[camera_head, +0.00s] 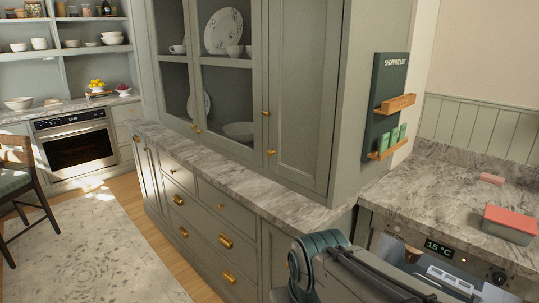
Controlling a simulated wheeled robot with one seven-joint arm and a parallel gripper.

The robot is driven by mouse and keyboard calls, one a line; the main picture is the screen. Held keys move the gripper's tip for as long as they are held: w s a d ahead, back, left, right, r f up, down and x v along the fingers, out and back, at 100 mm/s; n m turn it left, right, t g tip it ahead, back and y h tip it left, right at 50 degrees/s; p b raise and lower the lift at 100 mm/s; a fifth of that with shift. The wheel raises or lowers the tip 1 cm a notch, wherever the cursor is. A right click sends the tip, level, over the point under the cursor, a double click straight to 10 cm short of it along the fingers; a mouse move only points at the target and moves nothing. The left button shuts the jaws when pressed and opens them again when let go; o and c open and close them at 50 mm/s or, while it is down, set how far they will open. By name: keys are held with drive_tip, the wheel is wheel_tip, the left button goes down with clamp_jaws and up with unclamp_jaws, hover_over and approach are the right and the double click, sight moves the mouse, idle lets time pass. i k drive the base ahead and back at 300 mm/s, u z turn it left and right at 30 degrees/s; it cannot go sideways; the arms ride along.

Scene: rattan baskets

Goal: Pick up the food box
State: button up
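A box with a red lid and grey-green sides (511,224), which looks like the food box, sits on the marble counter (430,200) at the right. It lies near the picture's right edge, above an appliance front. My arm shows at the bottom centre, left of and apart from the box. The fingers of my gripper cannot be seen in this view.
A small pink block (492,179) lies behind the box on the same counter. A tall cabinet (305,95) stands left of that counter, with a shopping-list board (386,90) on its side. A chair (22,185) and a rug (85,250) are at the left.

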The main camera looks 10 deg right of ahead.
sight(520, 230)
drive_tip(key=z, duration=0.95)
drive_tip(key=i, duration=0.95)
drive_tip(key=z, duration=0.95)
drive_tip(key=i, duration=0.45)
drive_tip(key=z, duration=0.15)
